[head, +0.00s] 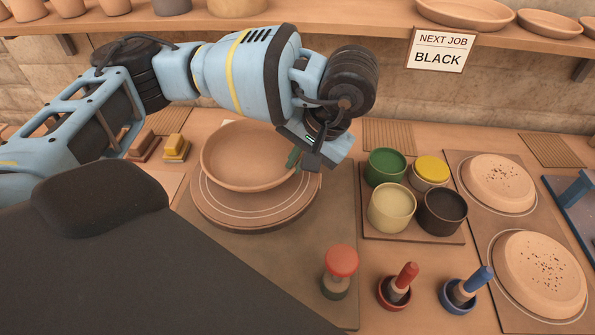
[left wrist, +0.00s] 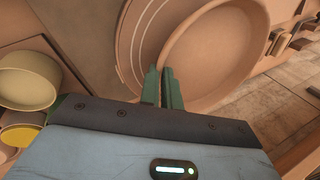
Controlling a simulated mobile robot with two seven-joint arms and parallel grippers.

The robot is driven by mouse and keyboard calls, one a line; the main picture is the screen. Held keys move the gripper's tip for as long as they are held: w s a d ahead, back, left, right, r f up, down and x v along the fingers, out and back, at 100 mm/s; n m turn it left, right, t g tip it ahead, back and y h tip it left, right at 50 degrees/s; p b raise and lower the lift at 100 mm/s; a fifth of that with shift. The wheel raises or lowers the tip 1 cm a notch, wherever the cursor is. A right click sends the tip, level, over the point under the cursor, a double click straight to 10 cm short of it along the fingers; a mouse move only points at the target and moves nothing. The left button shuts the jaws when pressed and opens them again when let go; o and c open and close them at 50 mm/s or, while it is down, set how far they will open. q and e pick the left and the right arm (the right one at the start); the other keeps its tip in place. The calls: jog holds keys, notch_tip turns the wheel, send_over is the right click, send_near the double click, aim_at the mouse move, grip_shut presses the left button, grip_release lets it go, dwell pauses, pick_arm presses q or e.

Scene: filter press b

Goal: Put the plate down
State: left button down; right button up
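The plate (head: 245,157), a shallow terracotta dish, is over the left part of a round clay-coloured disc (head: 235,217) with pale rings. My left gripper (head: 293,162) is at the plate's right rim. In the left wrist view, its two green fingers (left wrist: 162,88) stand close together with the rim of the plate (left wrist: 215,50) between them. The plate looks slightly tilted and raised at its far side; whether its underside touches the disc is hidden. My right gripper is out of view.
Right of the disc, a tray (head: 413,239) holds several glaze pots. A red-topped shaker (head: 341,268), a red-handled tool (head: 401,283) and a blue-handled tool (head: 467,287) stand in front. Two speckled upturned dishes (head: 540,275) lie further right. A shelf (head: 330,22) crosses the back.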

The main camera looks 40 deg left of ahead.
pick_arm(q)
notch_tip(320, 180, down, 3)
jog(key=shift+s+f, duration=0.1)
jog(key=shift+f, duration=0.05)
jog(key=shift+f, duration=0.1)
jog(key=shift+f, duration=0.15)
jog(key=c, duration=1.6)
grip_release()
jog(key=shift+d+r, duration=0.1)
jog(key=shift+r, duration=0.45)
jog(key=p+v, duration=0.1)
jog(key=v, duration=1)
jog(key=shift+d+r, duration=0.1)
jog(key=shift+r, duration=0.05)
